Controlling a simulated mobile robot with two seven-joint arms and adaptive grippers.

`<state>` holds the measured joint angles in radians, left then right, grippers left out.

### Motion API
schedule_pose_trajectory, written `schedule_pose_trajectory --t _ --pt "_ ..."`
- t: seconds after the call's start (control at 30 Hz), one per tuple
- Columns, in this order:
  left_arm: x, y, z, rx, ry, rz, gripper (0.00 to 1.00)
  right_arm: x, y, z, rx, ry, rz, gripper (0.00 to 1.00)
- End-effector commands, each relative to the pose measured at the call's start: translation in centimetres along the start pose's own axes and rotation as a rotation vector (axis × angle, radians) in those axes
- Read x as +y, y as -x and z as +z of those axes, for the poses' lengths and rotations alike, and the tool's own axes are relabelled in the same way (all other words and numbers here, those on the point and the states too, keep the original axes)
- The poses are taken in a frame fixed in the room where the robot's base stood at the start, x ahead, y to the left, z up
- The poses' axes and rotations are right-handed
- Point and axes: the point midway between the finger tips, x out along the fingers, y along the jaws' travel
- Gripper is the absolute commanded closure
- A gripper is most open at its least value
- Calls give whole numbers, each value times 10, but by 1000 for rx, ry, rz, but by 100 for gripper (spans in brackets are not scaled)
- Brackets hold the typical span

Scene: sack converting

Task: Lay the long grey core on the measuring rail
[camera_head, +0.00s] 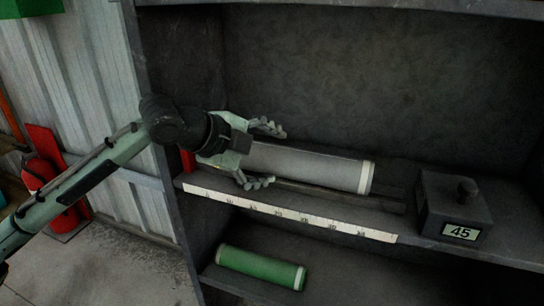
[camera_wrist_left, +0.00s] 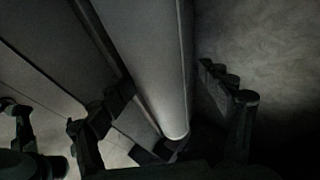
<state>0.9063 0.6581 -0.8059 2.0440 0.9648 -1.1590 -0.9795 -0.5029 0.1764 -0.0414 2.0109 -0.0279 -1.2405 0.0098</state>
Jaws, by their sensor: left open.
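The long grey core (camera_head: 310,167), with a pale band at its right end, lies lengthwise on the upper shelf, behind the numbered white scale of the measuring rail (camera_head: 295,215). I cannot tell whether it touches the rail's bed. My left gripper (camera_head: 265,155) is at the core's left end, open, with one finger on the far side and one on the near side. In the left wrist view the core (camera_wrist_left: 150,65) runs between the spread fingers (camera_wrist_left: 172,100). A gap shows on the right finger's side; contact on the left is unclear. My right gripper is not in view.
A dark block with a knob and a "45" label (camera_head: 455,210) stands right of the core on the same shelf. A green core (camera_head: 260,267) lies on the lower shelf. The shelf's upright panel (camera_head: 180,100) is close to my left arm. A red extinguisher (camera_head: 40,175) stands at left.

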Motion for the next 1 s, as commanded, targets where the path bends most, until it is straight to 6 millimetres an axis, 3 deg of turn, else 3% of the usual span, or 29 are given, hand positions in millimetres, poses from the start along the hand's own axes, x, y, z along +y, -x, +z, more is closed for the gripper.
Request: schedule_pose_trajectory --t 0.37,0.47,0.8,1.0 --pt "-1 5 -2 4 -1 -2 22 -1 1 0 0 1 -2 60" --pt "-2 19 -2 4 -1 -5 22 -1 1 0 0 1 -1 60" --pt "-2 90 0 1 -1 -6 22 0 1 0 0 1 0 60" --pt "-1 115 -1 3 -1 -3 22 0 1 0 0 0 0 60"
